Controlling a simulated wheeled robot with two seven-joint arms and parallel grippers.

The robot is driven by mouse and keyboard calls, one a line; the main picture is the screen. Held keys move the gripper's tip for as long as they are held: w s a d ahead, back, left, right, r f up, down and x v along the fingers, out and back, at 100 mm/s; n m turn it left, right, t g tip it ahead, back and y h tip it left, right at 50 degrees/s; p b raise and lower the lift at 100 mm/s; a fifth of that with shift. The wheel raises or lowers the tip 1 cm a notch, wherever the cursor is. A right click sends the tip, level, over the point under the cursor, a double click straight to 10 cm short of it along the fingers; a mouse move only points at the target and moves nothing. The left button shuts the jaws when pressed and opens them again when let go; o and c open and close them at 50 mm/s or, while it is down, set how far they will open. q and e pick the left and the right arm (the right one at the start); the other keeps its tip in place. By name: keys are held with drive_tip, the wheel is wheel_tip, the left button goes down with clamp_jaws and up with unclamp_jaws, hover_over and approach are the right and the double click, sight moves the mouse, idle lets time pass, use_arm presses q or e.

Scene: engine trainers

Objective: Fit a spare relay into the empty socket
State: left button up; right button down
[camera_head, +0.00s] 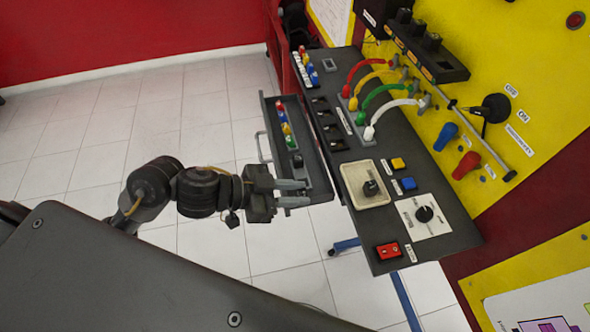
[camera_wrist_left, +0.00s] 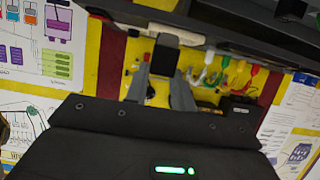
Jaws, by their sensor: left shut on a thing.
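My left gripper (camera_head: 292,193) reaches over the near end of the open drawer tray (camera_head: 318,190). In the left wrist view its fingers (camera_wrist_left: 162,84) are shut on a dark block-shaped relay (camera_wrist_left: 165,55). In the head view I cannot make the held relay out clearly between the fingers. Several small spare pieces with coloured tops (camera_head: 285,122) stand in a row in the tray, with a black one (camera_head: 298,160) nearer the gripper. A row of dark sockets (camera_head: 326,116) lies on the grey panel beside the tray; which one is empty is too small to tell. My right gripper is not in view.
The grey control panel (camera_head: 440,250) carries knobs, buttons and a red switch (camera_head: 388,251). Coloured cables (camera_head: 380,95) arch up to the yellow board (camera_head: 500,60). A tray handle (camera_head: 263,147) sticks out left. The tiled floor on the left is clear.

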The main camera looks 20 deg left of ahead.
use_arm(q)
drive_tip(key=w+a+r, duration=0.5)
drive_tip(key=w+a, duration=0.3)
drive_tip(key=a, duration=0.2)
drive_tip(key=shift+a+r+n+t+y+p, duration=0.2)
drive_tip(key=shift+a+n+t+y+p, duration=0.1)
drive_tip(key=shift+n+y+p, duration=0.1)
